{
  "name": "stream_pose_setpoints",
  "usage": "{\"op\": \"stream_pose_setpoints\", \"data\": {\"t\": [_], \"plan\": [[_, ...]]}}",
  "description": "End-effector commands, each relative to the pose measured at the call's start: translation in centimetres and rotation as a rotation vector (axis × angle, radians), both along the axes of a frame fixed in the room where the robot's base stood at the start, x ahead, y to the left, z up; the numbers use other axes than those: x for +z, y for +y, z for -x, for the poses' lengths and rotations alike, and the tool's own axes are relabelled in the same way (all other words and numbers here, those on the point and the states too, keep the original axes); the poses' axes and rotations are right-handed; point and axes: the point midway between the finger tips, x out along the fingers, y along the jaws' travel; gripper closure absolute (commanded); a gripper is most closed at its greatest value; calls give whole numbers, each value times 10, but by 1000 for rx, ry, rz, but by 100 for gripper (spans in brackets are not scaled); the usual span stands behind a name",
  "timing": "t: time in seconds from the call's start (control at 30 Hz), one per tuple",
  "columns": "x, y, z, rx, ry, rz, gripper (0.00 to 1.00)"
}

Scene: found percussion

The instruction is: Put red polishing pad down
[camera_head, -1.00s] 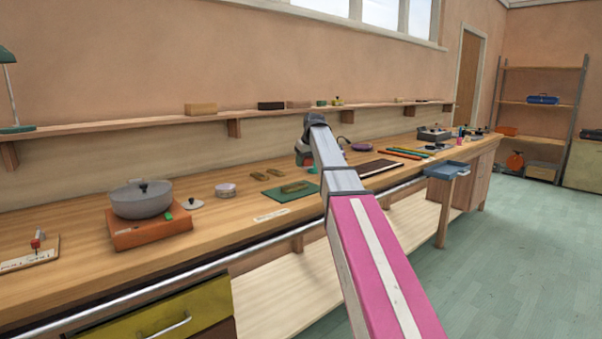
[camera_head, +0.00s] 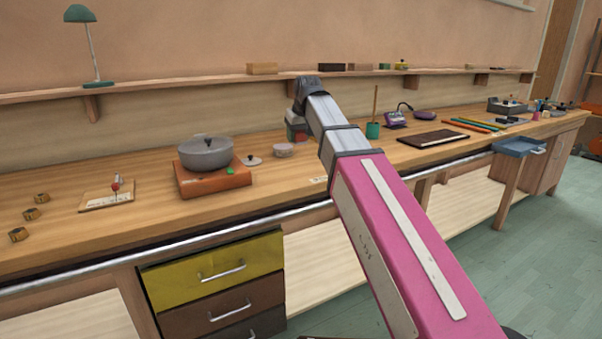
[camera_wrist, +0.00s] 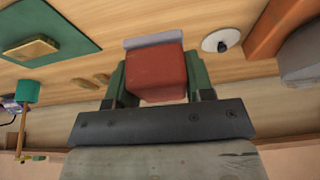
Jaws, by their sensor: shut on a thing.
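The red polishing pad (camera_wrist: 157,76) is a red block with a grey layer along one edge. In the wrist view it sits between the green fingers of my gripper (camera_wrist: 157,66), which is shut on it. The pad appears to be held above the wooden bench (camera_wrist: 170,20), clear of other things. In the head view my gripper (camera_head: 297,127) is small, behind the end of my arm, over the bench to the right of the grey pot (camera_head: 206,155). My arm hides part of the bench there.
The pot stands on an orange-brown base (camera_head: 213,183), with a small lid (camera_head: 252,160) and round tin (camera_head: 284,150) beside it. A green mat (camera_wrist: 40,35) bears a wooden block. Bare bench shows left of the pot.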

Motion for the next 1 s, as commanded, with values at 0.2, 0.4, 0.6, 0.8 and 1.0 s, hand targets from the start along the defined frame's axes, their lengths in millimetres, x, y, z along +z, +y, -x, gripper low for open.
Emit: {"op": "stream_pose_setpoints", "data": {"t": [0.2,0.4,0.6,0.8,1.0], "plan": [[-1,43,57,35,1,2,82],[-1,59,80,48,1,1,82],[-13,51,67,47,2,3,82],[-36,26,35,47,3,2,82],[-58,3,5,47,2,2,82]]}}
